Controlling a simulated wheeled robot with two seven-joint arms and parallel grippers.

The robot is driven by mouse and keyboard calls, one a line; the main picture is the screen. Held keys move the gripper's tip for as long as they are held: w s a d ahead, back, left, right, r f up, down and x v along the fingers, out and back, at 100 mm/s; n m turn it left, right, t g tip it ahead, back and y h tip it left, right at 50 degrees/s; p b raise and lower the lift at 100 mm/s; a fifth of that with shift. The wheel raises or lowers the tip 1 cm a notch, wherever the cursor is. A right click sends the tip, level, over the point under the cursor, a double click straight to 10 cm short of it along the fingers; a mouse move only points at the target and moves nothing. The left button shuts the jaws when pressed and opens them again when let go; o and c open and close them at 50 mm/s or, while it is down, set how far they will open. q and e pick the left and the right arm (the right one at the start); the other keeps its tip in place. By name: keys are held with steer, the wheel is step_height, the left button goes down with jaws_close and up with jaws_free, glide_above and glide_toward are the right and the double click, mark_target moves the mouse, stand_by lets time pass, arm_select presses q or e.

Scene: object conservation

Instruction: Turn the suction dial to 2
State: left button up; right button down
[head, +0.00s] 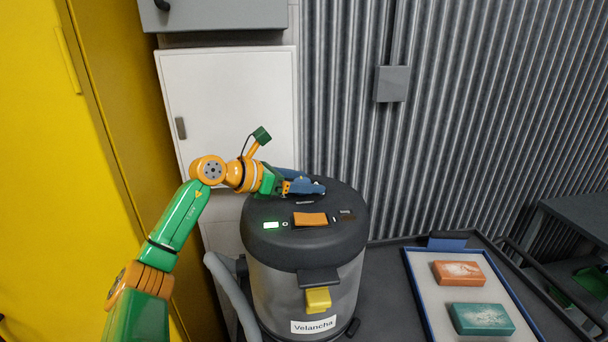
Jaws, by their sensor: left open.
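A large canister vacuum with a metal drum (305,290) and a dark rounded lid (345,235) stands in the middle, with a "Velancha" label on its front. My right gripper is out of view.
A blue-edged tray (428,290) at the lower right holds an orange block (459,273) and a teal block (482,319). A grey hose (232,292) hangs at the vacuum's left. A white cabinet (235,100) and corrugated wall (480,120) stand behind; a yellow cabinet (60,180) is at left.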

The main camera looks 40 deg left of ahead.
arm_select(q)
steer(key=shift+s+a, duration=0.1)
steer(key=shift+s, duration=0.15)
jaws_close()
steer(key=shift+f+n+t+y+b, duration=0.15)
steer(key=shift+n+t+y+b, duration=0.15)
steer(key=shift+n+y+b, duration=1.15)
steer(key=shift+n+y, duration=0.05)
steer(key=shift+y, duration=0.3)
steer(key=shift+r+n+y+p, duration=0.3)
steer(key=shift+r+n+y, duration=0.1)
steer(key=shift+n+y, duration=0.55)
steer(key=n+g+y+p, duration=0.1)
steer(key=n+y, duration=0.1)
steer(key=y, duration=0.1)
steer(key=shift+n, duration=0.25)
steer(key=shift+f+n+g+y, duration=0.1)
steer(key=shift+n+g+y, duration=0.3)
steer(key=shift+n+y, duration=0.35)
steer(key=shift+f+n+g+y+b, duration=0.1)
steer(key=shift+n+g+y+b, duration=0.55)
steer(key=shift+n+y, duration=0.35)
jaws_free()
